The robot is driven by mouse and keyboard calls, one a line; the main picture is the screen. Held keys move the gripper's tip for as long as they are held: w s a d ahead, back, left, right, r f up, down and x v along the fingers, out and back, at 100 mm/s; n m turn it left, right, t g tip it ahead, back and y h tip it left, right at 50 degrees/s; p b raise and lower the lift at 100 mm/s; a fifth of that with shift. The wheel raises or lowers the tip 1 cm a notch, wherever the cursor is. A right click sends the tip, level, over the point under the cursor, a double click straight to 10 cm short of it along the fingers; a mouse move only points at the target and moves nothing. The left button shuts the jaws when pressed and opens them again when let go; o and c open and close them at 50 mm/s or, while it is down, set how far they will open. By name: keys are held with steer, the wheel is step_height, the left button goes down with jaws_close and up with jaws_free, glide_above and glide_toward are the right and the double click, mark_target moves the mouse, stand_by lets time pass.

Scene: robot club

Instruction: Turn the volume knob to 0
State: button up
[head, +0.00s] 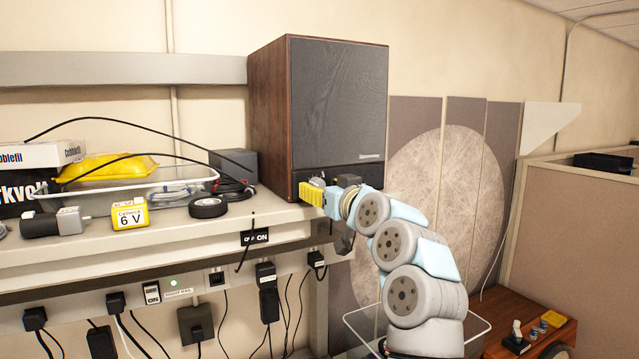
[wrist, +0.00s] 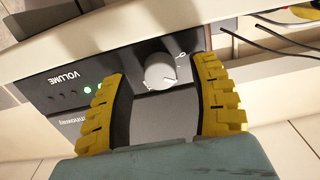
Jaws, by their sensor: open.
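The volume knob (wrist: 161,76) is a round, light grey dial on the dark lower panel (wrist: 60,90) of the speaker, seen in the wrist view. The panel carries the word VOLUME and green lights. My gripper (wrist: 163,85) is open, with one yellow-ridged finger on each side of the knob and a gap to it on both sides. I cannot tell the knob's exact setting. In the head view the speaker (head: 338,100) is a tall wooden box with a dark front, standing on the shelf. My gripper (head: 318,190) is at its lower front and largely hides the knob there.
On the shelf left of the speaker are a clear tray (head: 150,190), a black roll (head: 208,208), a yellow 6 V battery (head: 130,214) and a motor (head: 55,222). Cables and plugs hang along the shelf front. A wooden table (head: 530,335) stands at lower right.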

steer(key=shift+w+a, duration=0.35)
steer(key=shift+w, duration=0.2)
steer(key=shift+c, duration=0.2)
jaws_close()
